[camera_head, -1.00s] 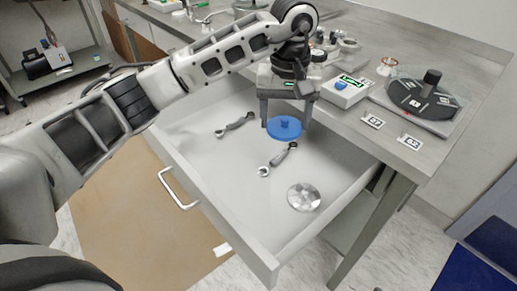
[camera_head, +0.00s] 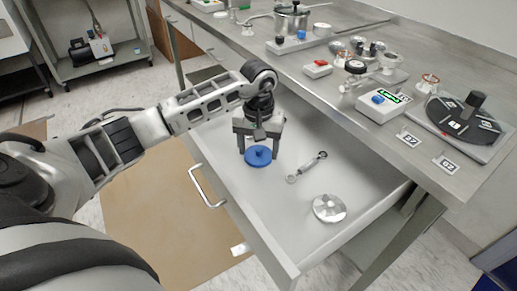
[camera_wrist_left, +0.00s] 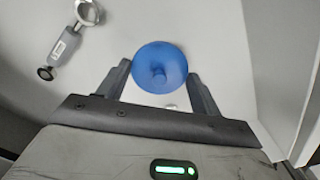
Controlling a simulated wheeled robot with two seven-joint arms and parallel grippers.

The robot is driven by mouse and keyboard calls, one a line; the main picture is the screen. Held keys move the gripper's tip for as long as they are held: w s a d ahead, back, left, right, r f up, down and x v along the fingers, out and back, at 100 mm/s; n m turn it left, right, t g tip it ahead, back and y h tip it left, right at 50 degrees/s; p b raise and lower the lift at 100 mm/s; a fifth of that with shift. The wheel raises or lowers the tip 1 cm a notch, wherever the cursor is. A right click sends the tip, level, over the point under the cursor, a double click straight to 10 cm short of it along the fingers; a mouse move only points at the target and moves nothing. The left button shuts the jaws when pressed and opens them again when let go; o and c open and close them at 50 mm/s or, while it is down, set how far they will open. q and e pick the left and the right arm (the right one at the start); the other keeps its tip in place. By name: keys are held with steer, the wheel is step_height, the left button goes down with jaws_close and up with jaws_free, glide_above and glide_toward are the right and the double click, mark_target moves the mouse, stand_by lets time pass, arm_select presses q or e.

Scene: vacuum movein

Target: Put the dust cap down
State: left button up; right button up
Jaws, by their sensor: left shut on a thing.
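The dust cap, a blue disc with a small knob (camera_head: 258,156), is at my left gripper (camera_head: 259,141) in the head view, over the open white drawer (camera_head: 300,235). In the left wrist view the blue cap (camera_wrist_left: 160,68) sits between the two fingertips of my left gripper (camera_wrist_left: 159,82), which is shut on it. The cap looks level, close above or on the drawer floor; I cannot tell if it touches. My right gripper is not in view.
The steel bench (camera_head: 420,150) above holds a switch box (camera_head: 383,104) and a black round device (camera_head: 463,118). The drawer's front floor is clear.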

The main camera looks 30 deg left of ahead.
mark_target(259, 150)
arm_select(q)
steer(key=shift+f, duration=0.5)
steer(key=shift+f, duration=0.1)
steer(key=o, duration=1)
steer(key=shift+o, duration=0.2)
steer(key=shift+r, duration=0.2)
step_height(259, 150, up, 12)
steer(key=shift+f, duration=0.1)
